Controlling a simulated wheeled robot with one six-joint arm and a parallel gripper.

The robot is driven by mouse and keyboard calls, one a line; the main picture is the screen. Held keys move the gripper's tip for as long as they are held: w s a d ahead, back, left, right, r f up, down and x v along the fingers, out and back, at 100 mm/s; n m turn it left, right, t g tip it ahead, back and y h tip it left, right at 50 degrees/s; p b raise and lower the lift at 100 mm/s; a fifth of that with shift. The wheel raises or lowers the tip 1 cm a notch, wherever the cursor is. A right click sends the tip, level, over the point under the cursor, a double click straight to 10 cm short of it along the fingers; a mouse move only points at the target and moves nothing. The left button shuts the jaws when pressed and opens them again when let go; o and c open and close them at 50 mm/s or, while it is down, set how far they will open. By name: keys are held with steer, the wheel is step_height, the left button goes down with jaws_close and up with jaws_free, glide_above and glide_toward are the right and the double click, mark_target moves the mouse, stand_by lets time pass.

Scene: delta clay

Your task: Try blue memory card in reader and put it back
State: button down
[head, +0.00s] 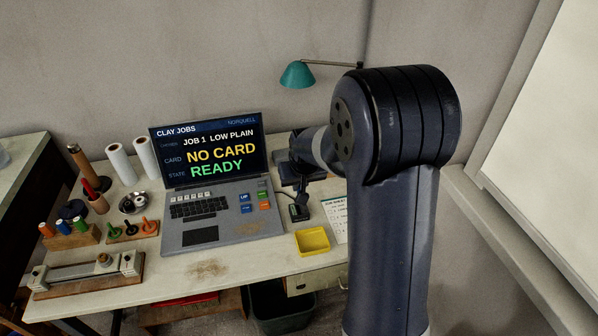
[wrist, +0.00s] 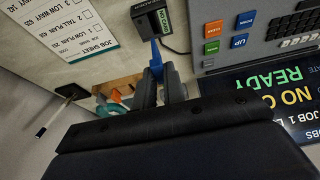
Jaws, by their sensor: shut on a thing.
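My gripper (wrist: 166,88) is shut on the blue memory card (wrist: 155,54), which sticks out beyond the fingertips. The black card reader (wrist: 151,20) is just past the card's far end in the wrist view; I cannot tell whether they touch. In the head view my gripper (head: 301,190) is above and behind the reader (head: 298,212), and the card cannot be made out. The laptop (head: 218,190) screen reads "NO CARD" and "READY".
A yellow tray (head: 312,241) stands at the front edge, beside the job sheet (head: 334,210). A wooden holder (wrist: 122,85) with orange and teal pieces shows beyond my fingers. Spools, tools and white rolls (head: 121,163) fill the desk's left side.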

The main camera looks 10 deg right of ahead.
steer(key=shift+f+b, duration=1.75)
steer(key=shift+f, duration=0.6)
steer(key=shift+f+b, duration=0.2)
steer(key=shift+b, duration=0.1)
steer(key=shift+f+b, duration=0.75)
steer(key=shift+f, duration=0.15)
steer(key=c, duration=1.1)
jaws_free()
steer(key=shift+r+p, duration=2.55)
steer(key=shift+r, duration=1)
